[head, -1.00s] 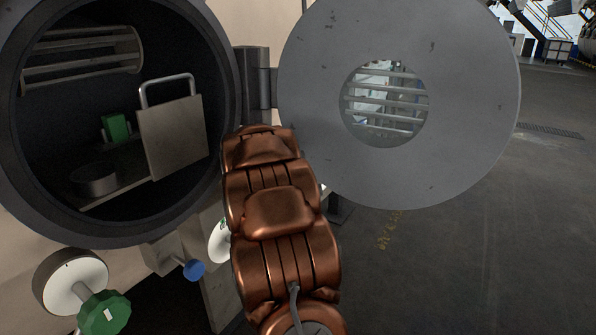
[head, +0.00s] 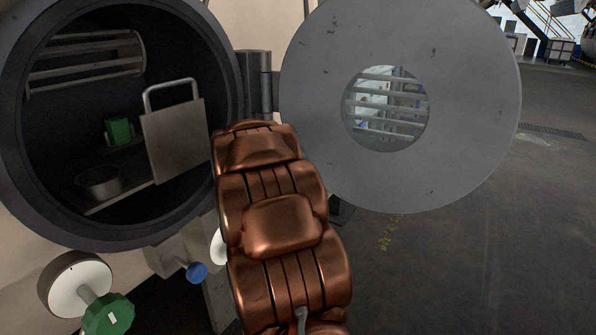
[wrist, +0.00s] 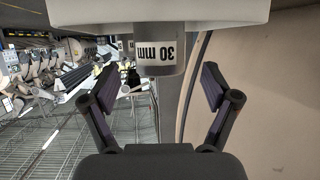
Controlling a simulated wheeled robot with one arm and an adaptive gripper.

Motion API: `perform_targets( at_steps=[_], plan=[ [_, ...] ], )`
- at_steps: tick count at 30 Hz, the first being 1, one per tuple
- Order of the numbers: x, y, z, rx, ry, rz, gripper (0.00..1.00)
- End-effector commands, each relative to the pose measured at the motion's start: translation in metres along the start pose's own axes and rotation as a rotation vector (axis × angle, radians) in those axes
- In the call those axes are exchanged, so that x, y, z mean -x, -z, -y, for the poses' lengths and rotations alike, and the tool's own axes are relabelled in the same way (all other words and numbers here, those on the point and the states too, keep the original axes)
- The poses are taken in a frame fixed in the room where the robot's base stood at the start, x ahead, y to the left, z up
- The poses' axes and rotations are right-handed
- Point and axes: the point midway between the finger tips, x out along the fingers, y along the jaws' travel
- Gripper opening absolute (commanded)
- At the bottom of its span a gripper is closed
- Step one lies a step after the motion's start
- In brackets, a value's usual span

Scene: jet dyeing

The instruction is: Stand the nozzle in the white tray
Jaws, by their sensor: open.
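In the wrist view, a grey cylindrical nozzle (wrist: 157,64) with a white "30 mm" label is at the top centre. It meets the underside of a wide white rounded body, seemingly the white tray (wrist: 160,11), along the picture's top edge. Whether it stands in the tray or only overlaps it in this view, I cannot tell. My gripper (wrist: 157,76) is open, with one dark finger on each side of the nozzle and clear gaps to both. In the head view my copper arm hides the gripper and nozzle.
An open round vessel (head: 222,100) holds a metal plate with a handle (head: 175,140), a green block (head: 119,131) and a round cup (head: 99,183). Its grey door (head: 310,110) swings out right. A green knob (head: 108,314) and blue knob (head: 196,272) stick out below.

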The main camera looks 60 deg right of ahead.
Motion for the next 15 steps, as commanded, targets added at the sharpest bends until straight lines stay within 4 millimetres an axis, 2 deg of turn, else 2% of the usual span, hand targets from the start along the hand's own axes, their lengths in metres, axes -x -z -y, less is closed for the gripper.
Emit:
perform_targets(
  at_steps=[3,9,15],
  plan=[
    [0.021,0.002,0.002,0.000,0.004,0.000,0.87],
    [0.049,0.002,0.001,0.001,0.002,-0.002,0.87],
    [0.064,0.000,0.001,0.000,0.002,0.001,0.87]
  ],
)
